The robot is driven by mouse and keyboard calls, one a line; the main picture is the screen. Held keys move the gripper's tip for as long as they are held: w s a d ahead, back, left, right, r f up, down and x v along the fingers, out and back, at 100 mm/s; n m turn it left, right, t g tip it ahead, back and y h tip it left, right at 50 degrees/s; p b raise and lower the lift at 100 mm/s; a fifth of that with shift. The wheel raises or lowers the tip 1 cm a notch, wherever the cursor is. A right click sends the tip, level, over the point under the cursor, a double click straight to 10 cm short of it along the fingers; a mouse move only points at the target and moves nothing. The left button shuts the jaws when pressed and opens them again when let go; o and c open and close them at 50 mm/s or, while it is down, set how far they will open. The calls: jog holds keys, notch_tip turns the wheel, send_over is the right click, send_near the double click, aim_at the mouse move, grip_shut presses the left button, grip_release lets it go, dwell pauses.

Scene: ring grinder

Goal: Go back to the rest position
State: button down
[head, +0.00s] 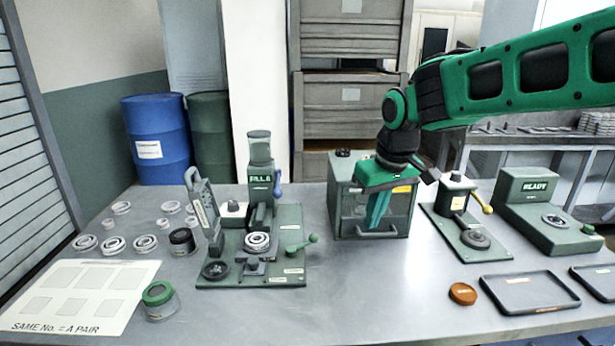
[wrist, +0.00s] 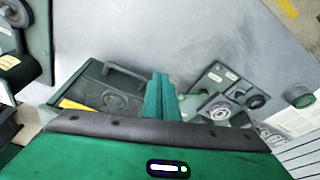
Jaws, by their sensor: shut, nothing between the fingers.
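My gripper (head: 377,210) hangs from the green arm in front of the grey-green box with the handle (head: 345,205). Its fingers point down and are shut together, with nothing between them. In the wrist view the closed green fingers (wrist: 159,98) show at the centre. The box's top and handle (wrist: 118,85) lie to their left there, and the ring fixture (wrist: 220,100) lies to their right. I cannot tell whether the fingers touch the box front; they look apart from it.
The ring fixture (head: 290,215) with a ring stands left of my gripper. A yellow-lever press (head: 442,228) and a READY unit (head: 540,235) stand right. Loose rings (head: 145,242), a green-lidded jar (head: 160,305), an orange cap (head: 463,293) and a tray (head: 528,306) lie around. The front middle table is clear.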

jog(key=s+d+f+m+g+h, duration=0.1)
jog(key=s+d+f+m, duration=0.15)
jog(key=s+d, duration=0.55)
jog(key=s+d+f+m, duration=0.1)
jog(key=s+d+m, duration=0.2)
jog(key=s+d, duration=0.45)
jog(key=s+d+f+m+g, duration=0.1)
jog(key=s+d+f+m, duration=0.1)
jog(key=s, duration=0.4)
jog(key=s+d+f+m, duration=0.2)
jog(key=s+d+m, duration=0.1)
jog(key=s, duration=0.4)
jog(key=shift+s+d+g, duration=0.25)
jog(key=shift+d+g, duration=0.15)
jog(key=shift+d, duration=0.5)
jog(key=shift+f, duration=0.1)
